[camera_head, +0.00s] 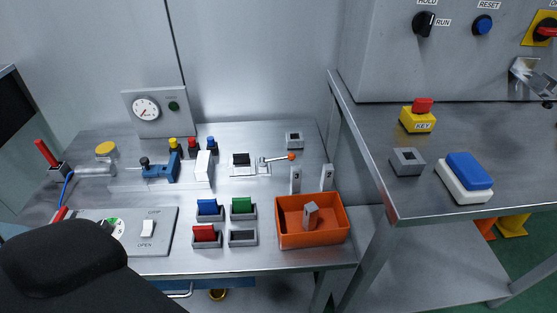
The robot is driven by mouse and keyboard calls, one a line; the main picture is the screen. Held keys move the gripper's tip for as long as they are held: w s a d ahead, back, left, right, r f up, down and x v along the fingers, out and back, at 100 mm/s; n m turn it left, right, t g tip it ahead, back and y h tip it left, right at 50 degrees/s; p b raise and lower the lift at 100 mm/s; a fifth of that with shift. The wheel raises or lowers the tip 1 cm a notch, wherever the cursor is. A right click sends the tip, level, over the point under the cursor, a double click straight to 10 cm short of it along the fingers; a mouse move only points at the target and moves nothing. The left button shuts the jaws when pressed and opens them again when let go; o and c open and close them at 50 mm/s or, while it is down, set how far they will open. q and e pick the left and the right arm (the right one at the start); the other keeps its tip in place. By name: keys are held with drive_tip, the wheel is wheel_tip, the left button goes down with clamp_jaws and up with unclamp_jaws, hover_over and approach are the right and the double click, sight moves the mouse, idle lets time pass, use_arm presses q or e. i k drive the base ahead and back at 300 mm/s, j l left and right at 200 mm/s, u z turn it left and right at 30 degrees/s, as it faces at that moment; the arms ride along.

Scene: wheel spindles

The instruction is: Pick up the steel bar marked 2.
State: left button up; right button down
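Two upright grey steel bars stand side by side near the back right of the steel bench: a left one (295,180) and a right one (327,177). Each has a small dark mark near its top, too small to read. A third grey bar (311,216) stands inside the orange bin (290,239) in front of them, with its lower part partly hidden. I cannot tell which bar carries the 2. A black rounded part at the lower left seems to be my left arm. Neither gripper can be made out.
Blue (207,207), green (242,205) and red (204,233) blocks sit in holders left of the bin. A lever with an orange knob (292,157) is behind. The higher side table (443,138) holds a yellow KEY box (418,119) and a blue-and-white block (469,172).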

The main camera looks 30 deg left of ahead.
sight(328, 172)
drive_tip(key=j+z, duration=0.2)
drive_tip(key=z, duration=0.2)
drive_tip(key=k+j+z, duration=0.15)
drive_tip(key=z, duration=0.25)
drive_tip(key=k+j+z, duration=0.1)
drive_tip(key=z, duration=0.35)
drive_tip(key=k+j+z, duration=0.45)
drive_tip(key=k, duration=0.3)
drive_tip(key=k+j, duration=0.1)
drive_tip(key=k, duration=0.2)
drive_tip(key=k+j, duration=0.1)
drive_tip(key=k, duration=0.2)
